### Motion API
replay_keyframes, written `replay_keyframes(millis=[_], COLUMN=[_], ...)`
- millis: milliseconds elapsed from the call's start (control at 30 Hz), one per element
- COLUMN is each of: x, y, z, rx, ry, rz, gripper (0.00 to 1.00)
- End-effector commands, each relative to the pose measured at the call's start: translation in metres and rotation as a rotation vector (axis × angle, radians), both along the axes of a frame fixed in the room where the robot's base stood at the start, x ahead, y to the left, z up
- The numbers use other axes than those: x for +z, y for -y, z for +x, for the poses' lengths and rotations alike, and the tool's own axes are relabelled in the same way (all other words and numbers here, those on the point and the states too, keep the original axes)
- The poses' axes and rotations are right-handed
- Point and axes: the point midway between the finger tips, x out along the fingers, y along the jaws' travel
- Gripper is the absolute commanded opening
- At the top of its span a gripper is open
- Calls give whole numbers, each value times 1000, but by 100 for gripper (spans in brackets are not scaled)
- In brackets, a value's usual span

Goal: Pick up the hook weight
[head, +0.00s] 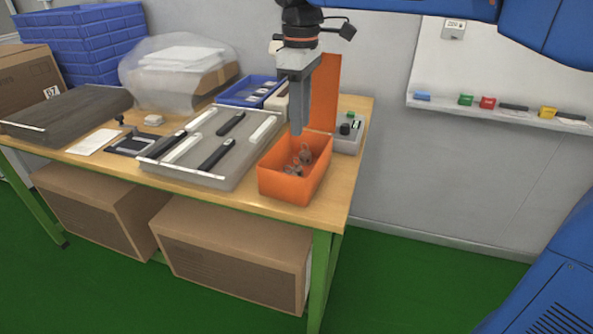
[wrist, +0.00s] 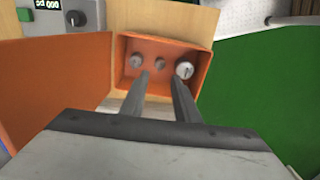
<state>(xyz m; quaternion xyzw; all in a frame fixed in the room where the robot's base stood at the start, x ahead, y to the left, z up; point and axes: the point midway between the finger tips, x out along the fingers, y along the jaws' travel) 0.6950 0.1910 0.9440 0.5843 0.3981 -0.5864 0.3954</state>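Metal hook weights (head: 303,158) lie inside an open orange bin (head: 283,185) at the table's right front corner. In the wrist view the orange bin (wrist: 203,88) holds three round grey shapes: a larger bright weight (wrist: 184,69) at the right, a small weight (wrist: 160,64) in the middle and another weight (wrist: 134,61) at the left. My gripper (head: 297,132) points down above the bin. In the wrist view my gripper (wrist: 160,75) has two fingers apart with nothing held between them. Parts of the weights are hidden by the fingers.
A tall orange panel (head: 326,95) stands just behind the bin. A grey device (head: 348,142) with a small display stands beside it. A grey tray (head: 170,165) with black and white bars lies left of the bin. The wall (head: 440,180) and whiteboard are at the right.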

Motion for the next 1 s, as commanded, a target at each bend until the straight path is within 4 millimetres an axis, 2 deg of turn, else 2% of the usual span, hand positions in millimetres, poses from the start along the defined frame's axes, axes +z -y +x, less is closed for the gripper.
replay_keyframes(millis=[100,300,633,833,1000], x=[-22,-54,-76,-104,-118], y=[1,0,0,-2,-2], z=[-1,-1,-1,-1,-1], rx=[0,-1,-1,-1,-1], ry=[-3,-3,0,-1,0], rz=[-2,-1,0,-1,0], gripper=[28,28,28,28,28])
